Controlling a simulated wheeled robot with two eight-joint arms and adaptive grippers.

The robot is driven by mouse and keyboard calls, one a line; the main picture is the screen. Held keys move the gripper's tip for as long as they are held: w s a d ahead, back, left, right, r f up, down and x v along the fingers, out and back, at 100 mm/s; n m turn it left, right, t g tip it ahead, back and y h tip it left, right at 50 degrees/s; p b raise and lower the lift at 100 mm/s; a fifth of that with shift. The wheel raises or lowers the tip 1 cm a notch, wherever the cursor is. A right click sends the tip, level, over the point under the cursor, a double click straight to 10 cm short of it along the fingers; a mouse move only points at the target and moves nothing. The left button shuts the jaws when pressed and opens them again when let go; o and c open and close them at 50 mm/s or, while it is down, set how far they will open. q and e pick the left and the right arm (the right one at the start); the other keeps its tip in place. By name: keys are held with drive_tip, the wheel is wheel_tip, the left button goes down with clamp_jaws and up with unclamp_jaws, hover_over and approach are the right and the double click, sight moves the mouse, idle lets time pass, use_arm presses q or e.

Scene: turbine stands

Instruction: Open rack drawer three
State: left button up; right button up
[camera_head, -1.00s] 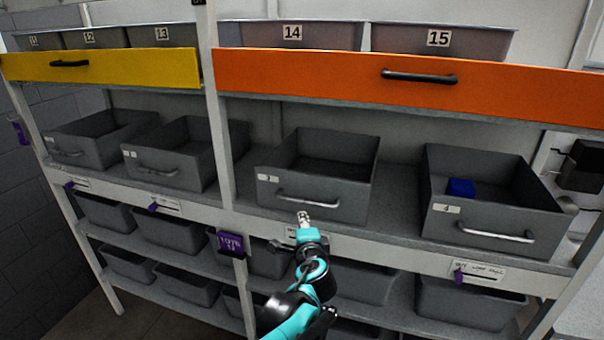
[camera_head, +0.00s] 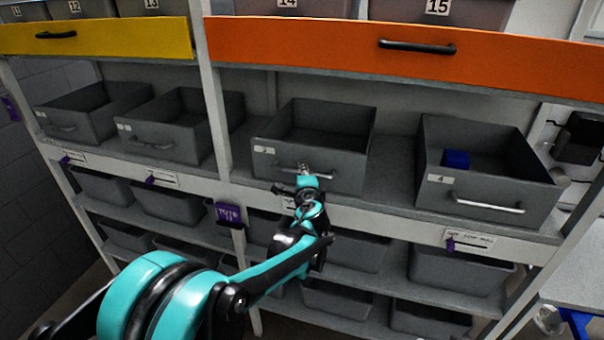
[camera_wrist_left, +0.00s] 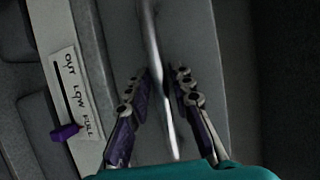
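The third grey rack drawer (camera_head: 308,170) sits on the middle shelf, right of the white upright. Its small label is too blurred to read surely. Its metal handle is largely hidden by my left gripper (camera_head: 304,172) in the head view. In the left wrist view, the handle (camera_wrist_left: 154,45) runs between the two fingers of my left gripper (camera_wrist_left: 162,80). The fingers are apart, with a gap beside the bar, so the gripper is open around it. My right gripper is in neither view.
Drawer 4 (camera_head: 475,205), holding a blue block (camera_head: 455,159), stands to the right. Two more grey drawers stand left of the upright. An orange panel (camera_head: 400,58) is above, and several bins are below. A label strip with a purple slider (camera_wrist_left: 65,132) lies beside the handle.

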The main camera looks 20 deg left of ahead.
use_arm(q)
clamp_jaws()
drive_tip(key=shift+s, duration=0.1)
drive_tip(key=s+a+p, duration=0.1)
drive_tip(key=s+p, duration=0.5)
drive_tip(key=s, duration=2.3)
